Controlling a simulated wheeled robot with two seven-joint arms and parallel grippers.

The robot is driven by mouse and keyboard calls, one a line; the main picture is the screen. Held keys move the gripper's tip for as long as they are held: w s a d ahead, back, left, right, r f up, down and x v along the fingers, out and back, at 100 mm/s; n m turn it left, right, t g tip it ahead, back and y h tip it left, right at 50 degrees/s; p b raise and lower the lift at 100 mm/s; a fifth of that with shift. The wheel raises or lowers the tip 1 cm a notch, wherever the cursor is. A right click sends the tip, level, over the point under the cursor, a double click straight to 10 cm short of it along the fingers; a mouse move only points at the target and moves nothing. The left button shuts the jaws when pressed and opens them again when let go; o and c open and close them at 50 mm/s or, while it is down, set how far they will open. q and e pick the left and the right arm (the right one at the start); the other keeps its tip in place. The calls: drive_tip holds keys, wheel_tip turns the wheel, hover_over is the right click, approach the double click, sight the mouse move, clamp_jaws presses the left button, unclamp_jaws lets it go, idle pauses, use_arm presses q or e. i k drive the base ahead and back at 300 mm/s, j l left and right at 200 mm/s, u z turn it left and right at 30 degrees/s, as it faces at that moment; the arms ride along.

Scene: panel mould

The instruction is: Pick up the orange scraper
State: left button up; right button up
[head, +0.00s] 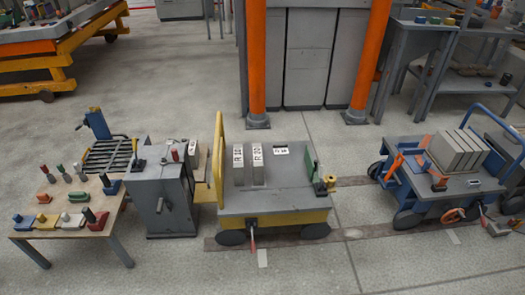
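The orange scraper cannot be singled out with certainty at this size. On the small wooden table at the left, a red-orange block with a dark upright handle (97,220) sits at the front right corner. Orange pieces also show on the blue cart at the right: a tall bent orange piece (394,166) at its left side and a smaller orange piece with a dark base (437,178) on its deck. Neither of my grippers shows in the head view.
The wooden table (72,190) also holds several coloured blocks and pegs. A grey machine (163,205) stands beside it. A yellow-railed cart (275,200) is in the middle; the blue cart (463,187) carries grey slabs (457,150). Orange posts (257,60) stand behind. Floor in front is open.

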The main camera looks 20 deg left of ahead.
sight(44, 198)
drive_tip(key=u, duration=2.2)
drive_tip(key=i+z, duration=0.2)
drive_tip(key=i, duration=0.25)
drive_tip(key=i+z, duration=0.2)
drive_tip(key=i, duration=0.3)
drive_tip(key=i+j+z, duration=0.2)
drive_tip(key=i, duration=0.25)
drive_tip(key=i+j+z, duration=0.2)
drive_tip(key=i, duration=0.25)
